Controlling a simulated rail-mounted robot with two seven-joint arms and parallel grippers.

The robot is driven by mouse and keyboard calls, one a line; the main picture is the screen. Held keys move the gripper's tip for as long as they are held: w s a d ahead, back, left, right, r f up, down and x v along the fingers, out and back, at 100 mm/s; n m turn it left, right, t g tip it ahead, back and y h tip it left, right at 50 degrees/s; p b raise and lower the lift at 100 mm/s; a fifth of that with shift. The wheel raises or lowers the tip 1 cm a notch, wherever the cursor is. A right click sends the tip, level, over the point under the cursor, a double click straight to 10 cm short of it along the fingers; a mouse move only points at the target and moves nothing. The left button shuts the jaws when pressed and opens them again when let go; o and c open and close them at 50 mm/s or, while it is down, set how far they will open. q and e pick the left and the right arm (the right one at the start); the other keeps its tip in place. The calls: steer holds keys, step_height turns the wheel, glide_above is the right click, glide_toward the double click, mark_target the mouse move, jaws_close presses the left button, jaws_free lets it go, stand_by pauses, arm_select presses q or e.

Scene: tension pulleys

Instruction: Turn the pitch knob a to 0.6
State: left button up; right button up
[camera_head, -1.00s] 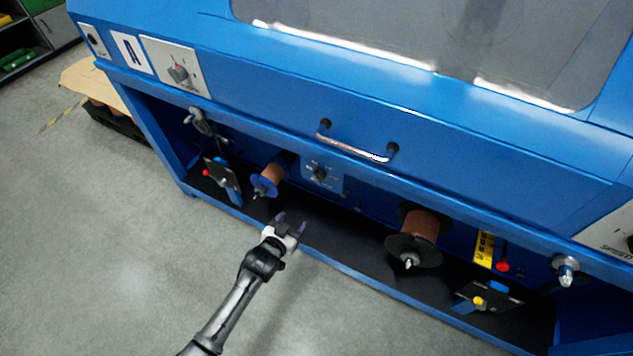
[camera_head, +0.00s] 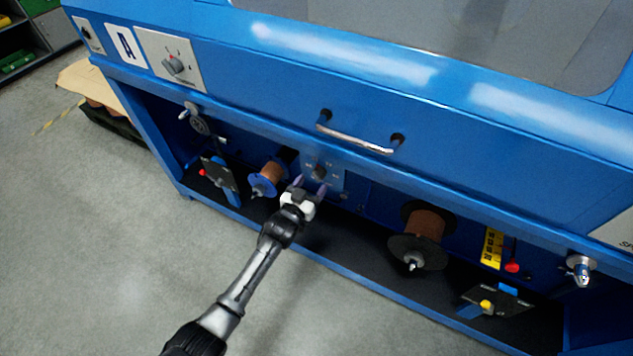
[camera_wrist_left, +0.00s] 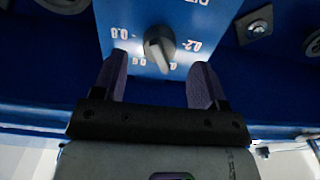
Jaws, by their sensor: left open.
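The pitch knob (camera_head: 320,172) is a small dark knob on a blue plate under the machine's front beam. In the left wrist view the knob (camera_wrist_left: 158,50) shows closer, on a dial plate with upside-down markings, including 0.8, 0.6 and 0.2. Its exact pointer reading is hard to tell. My left gripper (camera_head: 310,185) is just in front of the plate. In the left wrist view my left gripper (camera_wrist_left: 160,76) is open, with one purple finger on each side below the knob and nothing between the fingertips. My right gripper is not in view.
A copper spool (camera_head: 268,175) with a blue flange is close left of my gripper. A larger spool (camera_head: 427,230) stands to the right. A metal handle (camera_head: 355,135) juts out above. Another knob (camera_head: 174,65) is on the upper left panel. The floor in front is clear.

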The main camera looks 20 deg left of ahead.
mark_target(316, 179)
arm_select(q)
steer(key=shift+w+d+b, duration=0.15)
steer(key=shift+w+b, duration=0.2)
steer(key=shift+w, duration=0.55)
steer(key=shift+w+d+b, duration=0.1)
steer(key=shift+w+b, duration=0.2)
steer(key=shift+w, duration=0.6)
steer(key=shift+c, duration=0.2)
steer(key=c, duration=0.9)
